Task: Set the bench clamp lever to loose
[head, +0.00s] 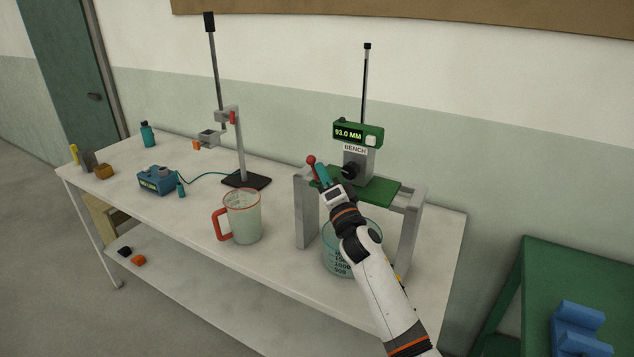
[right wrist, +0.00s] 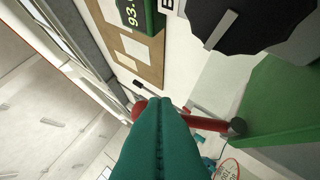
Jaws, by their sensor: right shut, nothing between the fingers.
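The bench clamp lever (head: 311,160) is a red rod with a round red ball at its end, by the left side of the green bench unit. In the right wrist view the red lever (right wrist: 208,123) runs from a dark pivot at right to behind the fingers. My right gripper (head: 319,169), with teal fingers, is shut and empty, right beside the lever. Its closed fingers (right wrist: 160,105) cover part of the rod in the wrist view; I cannot tell whether they touch it. My left gripper is not in view.
The unit has a BENCH label (head: 355,148), a 93.0 MM display (head: 349,132) and a black knob (right wrist: 240,25). A teal-marked beaker (head: 336,262) stands below it, partly behind my arm. A red-handled jug (head: 243,217) and a stand (head: 246,181) are to the left.

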